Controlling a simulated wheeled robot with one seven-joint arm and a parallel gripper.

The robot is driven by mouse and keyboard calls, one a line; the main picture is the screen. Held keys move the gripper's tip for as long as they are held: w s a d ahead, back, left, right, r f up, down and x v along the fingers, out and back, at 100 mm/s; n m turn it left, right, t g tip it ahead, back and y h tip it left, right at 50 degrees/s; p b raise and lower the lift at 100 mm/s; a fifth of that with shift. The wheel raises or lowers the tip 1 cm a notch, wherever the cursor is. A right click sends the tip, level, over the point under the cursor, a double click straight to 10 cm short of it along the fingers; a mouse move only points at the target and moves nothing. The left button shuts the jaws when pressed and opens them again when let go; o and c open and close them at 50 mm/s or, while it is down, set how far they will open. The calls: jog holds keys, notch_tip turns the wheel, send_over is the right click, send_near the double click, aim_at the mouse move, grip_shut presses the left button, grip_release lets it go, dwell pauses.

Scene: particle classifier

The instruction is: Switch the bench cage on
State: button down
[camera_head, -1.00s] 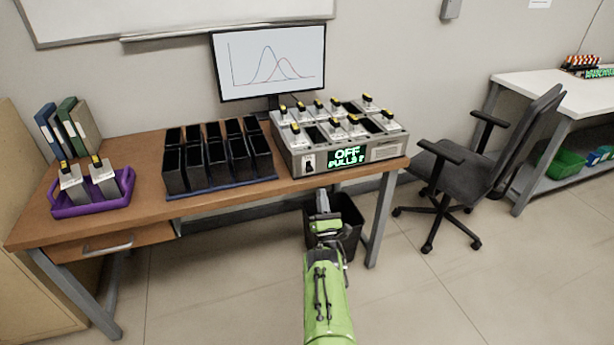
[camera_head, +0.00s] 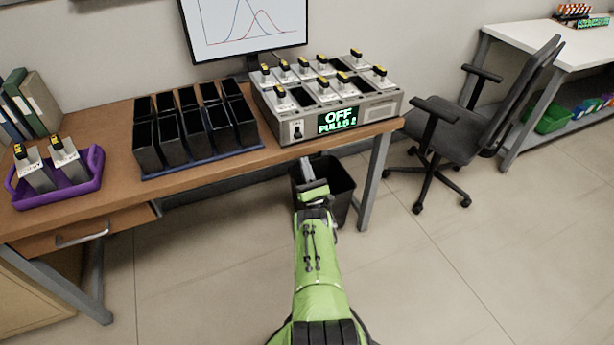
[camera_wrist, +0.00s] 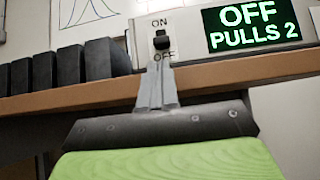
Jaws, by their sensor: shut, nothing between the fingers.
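The bench cage (camera_head: 366,113) is a grey box with several yellow-topped modules in its top slots. Its green display (camera_head: 338,120) reads OFF, PULLS 2; the same display (camera_wrist: 250,25) is large in the wrist view. The black switch (camera_head: 297,130) is on the front panel's left end. In the wrist view the switch (camera_wrist: 162,41) sits between the ON label above and the OFF label below. My gripper (camera_head: 306,163) is shut and empty, below and in front of the switch. In the wrist view its fingertips (camera_wrist: 160,68) overlap the OFF label; contact cannot be told.
The wooden bench edge (camera_wrist: 220,80) runs just below the cage front. A black bin (camera_head: 340,185) stands under the bench by my arm. Black holders (camera_head: 190,130) and a purple tray (camera_head: 88,180) with two modules stand left. A chair (camera_head: 460,130) is right.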

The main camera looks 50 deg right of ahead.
aim_at(301, 151)
jog(key=x, duration=0.5)
